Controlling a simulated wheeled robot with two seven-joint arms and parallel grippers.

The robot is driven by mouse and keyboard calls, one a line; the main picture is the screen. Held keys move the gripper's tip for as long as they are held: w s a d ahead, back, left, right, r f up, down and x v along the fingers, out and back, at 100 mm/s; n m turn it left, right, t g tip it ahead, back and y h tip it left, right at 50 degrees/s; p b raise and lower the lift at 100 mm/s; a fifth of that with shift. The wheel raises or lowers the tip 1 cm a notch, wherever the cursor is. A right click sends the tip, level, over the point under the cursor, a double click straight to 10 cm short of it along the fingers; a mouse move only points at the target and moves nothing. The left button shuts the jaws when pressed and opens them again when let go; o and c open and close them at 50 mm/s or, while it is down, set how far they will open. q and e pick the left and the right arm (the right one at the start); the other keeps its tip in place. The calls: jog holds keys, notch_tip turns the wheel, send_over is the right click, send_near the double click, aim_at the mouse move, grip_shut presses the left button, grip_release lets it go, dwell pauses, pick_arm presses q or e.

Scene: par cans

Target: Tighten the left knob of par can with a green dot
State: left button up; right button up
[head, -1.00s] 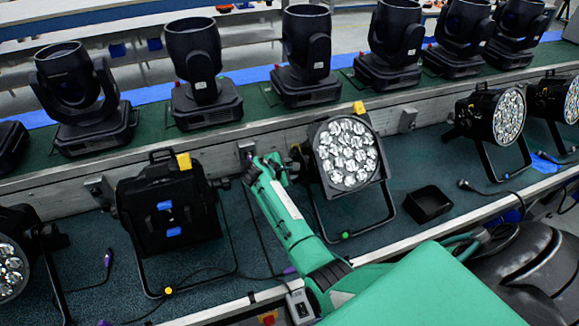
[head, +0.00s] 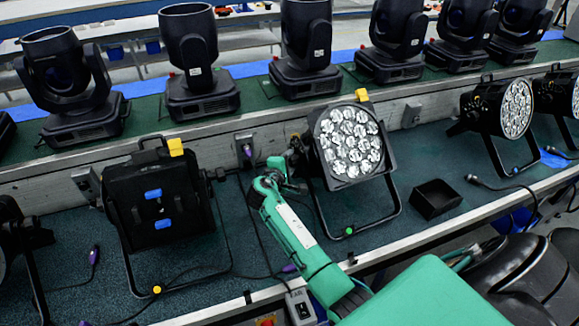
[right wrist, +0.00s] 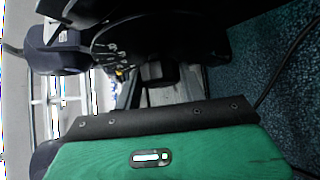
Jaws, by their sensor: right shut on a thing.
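The par can with the green dot (head: 353,146) stands in its black bracket near the middle of the head view, its lit-looking lens cluster facing me. The green dot (head: 349,231) is on the bracket's foot. The left knob (right wrist: 158,73) is a dark shape at the can's side in the right wrist view; in the head view my gripper largely hides it. My right gripper (head: 288,165) is at that left side, shut on the knob. Its fingers are dark against the bracket, so the exact contact is hard to see. My left gripper is not in view.
A par can with a yellow dot (head: 158,200) stands to the left, facing away. More par cans (head: 497,108) stand at the right. Moving heads (head: 300,50) line the raised shelf behind. Cables cross the tabletop.

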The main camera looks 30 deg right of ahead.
dwell(0.4)
jog(key=o, duration=1)
jog(key=shift+b+v, duration=1.4)
jog(key=shift+v, duration=5.5)
jog(key=shift+s+f, duration=0.1)
jog(key=shift+f, duration=0.05)
